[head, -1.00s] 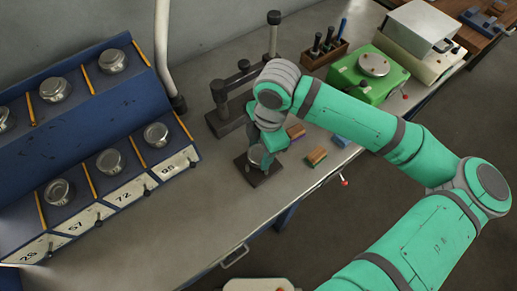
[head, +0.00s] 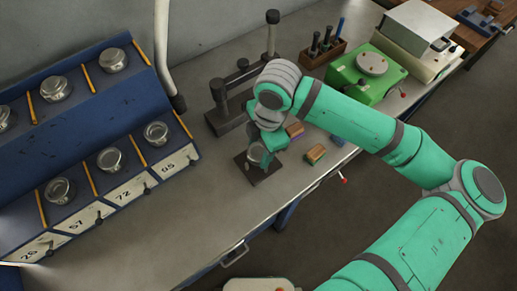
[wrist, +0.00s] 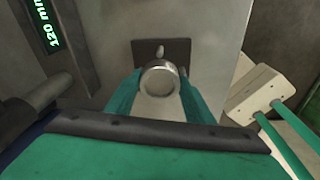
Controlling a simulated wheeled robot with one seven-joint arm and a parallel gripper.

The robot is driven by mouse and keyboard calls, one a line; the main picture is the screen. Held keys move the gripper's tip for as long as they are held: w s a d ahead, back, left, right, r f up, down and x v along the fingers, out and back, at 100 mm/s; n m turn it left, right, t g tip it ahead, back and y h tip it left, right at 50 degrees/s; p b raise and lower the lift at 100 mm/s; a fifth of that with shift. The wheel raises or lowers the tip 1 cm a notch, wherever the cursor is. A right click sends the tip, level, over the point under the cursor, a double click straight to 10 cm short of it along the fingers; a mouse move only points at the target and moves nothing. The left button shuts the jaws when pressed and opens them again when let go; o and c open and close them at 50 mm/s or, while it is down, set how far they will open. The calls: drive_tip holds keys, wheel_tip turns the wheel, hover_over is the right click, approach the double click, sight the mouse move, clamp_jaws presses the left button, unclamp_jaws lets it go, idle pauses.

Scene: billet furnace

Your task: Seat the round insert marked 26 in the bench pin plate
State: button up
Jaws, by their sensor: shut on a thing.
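My gripper (head: 260,150) is shut on a round metal insert (wrist: 159,80), one green finger on each side of it. No number can be read on the insert. The dark square pin plate (head: 268,174) lies on the bench beneath the gripper. In the wrist view the plate (wrist: 178,50) shows beyond the insert, with a short light pin (wrist: 160,51) just past the insert's far rim. The insert hides the near part of the plate. I cannot tell whether the insert touches the plate.
A dark post stand (head: 222,120) is close behind the gripper. Small blocks (head: 315,154) lie right. The front-left bench (head: 165,225) is clear.

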sight(261, 155)
drive_tip(key=f, duration=0.1)
drive_tip(key=s+f, duration=0.1)
drive_tip(key=shift+d+f+g, duration=0.15)
drive_tip(key=shift+f+g, duration=0.15)
drive_tip(key=shift+f, duration=0.1)
drive_tip(key=o, duration=1.4)
drive_tip(key=shift+c, duration=0.2)
drive_tip(key=shift+w+d+r, duration=0.15)
drive_tip(key=shift+r, duration=0.55)
drive_tip(key=shift+w+d+r, duration=0.1)
drive_tip(key=shift+r, duration=0.6)
drive_tip(key=shift+d+r, duration=0.2)
drive_tip(key=shift+r, duration=1.7)
drive_tip(key=shift+d+r, duration=0.15)
drive_tip(key=shift+r, duration=1.75)
drive_tip(key=shift+d+r, duration=0.15)
drive_tip(key=shift+r, duration=0.1)
drive_tip(key=shift+s, duration=0.1)
